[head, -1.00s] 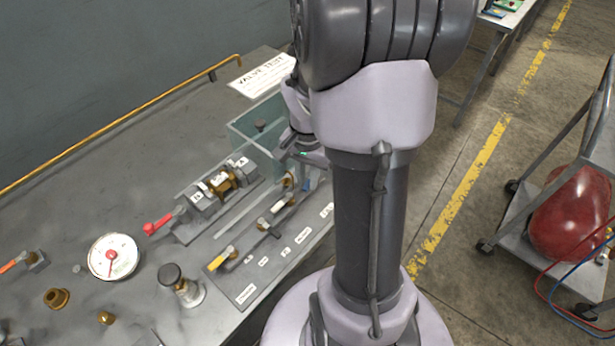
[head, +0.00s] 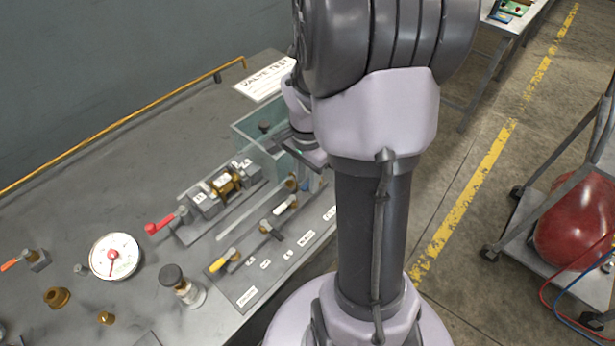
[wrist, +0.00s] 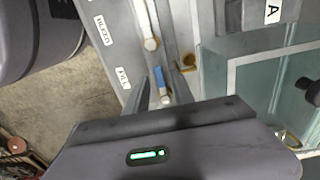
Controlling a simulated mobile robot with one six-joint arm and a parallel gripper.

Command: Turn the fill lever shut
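The fill lever (wrist: 159,78) has a blue handle and stands beside the label reading FILL (wrist: 122,78) in the wrist view. My gripper (wrist: 161,84) is open, with one dark finger on each side of the blue handle. I cannot tell whether either finger touches it. In the head view my arm hides most of the gripper and the fill lever.
A clear-walled tank (wrist: 231,75) stands close to the gripper; it also shows in the head view (head: 247,122). The valve panel carries a yellow-handled lever (head: 220,263). A red-handled valve (head: 160,225) and a gauge (head: 114,256) are further left on the bench.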

